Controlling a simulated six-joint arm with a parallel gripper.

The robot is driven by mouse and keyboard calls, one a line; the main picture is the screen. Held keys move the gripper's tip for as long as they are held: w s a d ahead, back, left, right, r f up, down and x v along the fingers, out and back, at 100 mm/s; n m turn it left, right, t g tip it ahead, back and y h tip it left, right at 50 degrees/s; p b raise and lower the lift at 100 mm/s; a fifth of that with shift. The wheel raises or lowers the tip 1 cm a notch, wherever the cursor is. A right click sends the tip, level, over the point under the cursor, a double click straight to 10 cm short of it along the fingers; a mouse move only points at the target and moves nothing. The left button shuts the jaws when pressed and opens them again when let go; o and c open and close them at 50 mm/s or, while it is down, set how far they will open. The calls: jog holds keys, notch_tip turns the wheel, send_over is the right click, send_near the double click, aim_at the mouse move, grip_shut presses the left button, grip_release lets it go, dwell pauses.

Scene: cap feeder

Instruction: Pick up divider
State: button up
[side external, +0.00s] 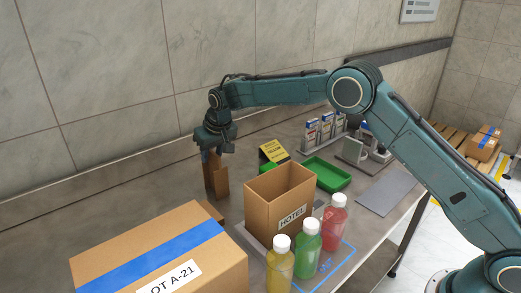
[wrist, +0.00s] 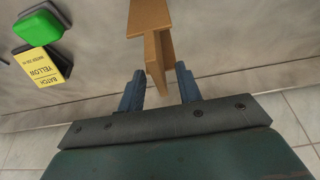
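The divider (side external: 218,184) is a brown cardboard piece standing upright on the metal table, left of the open box marked HOTEL (side external: 280,198). My gripper (side external: 212,152) points down over its top end. In the wrist view the divider (wrist: 149,40) reaches down between the two fingers of my gripper (wrist: 160,88). The fingers are apart, with a gap visible on either side of the cardboard, so my gripper looks open around or just above it. Exactly how deep the divider sits between the fingers is hard to tell.
A large taped carton (side external: 160,255) fills the front left. Yellow, green (side external: 308,235) and red bottles stand before the HOTEL box. Behind it are a yellow batch card (side external: 274,152) and a green tray (side external: 330,184). The table left of the divider is clear.

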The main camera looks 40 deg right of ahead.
jog(key=shift+w+f, duration=0.1)
jog(key=shift+f, duration=0.15)
dwell(0.3)
grip_shut()
notch_tip(320, 180, up, 10)
jog(key=shift+r, duration=0.1)
dwell(0.7)
dwell(0.6)
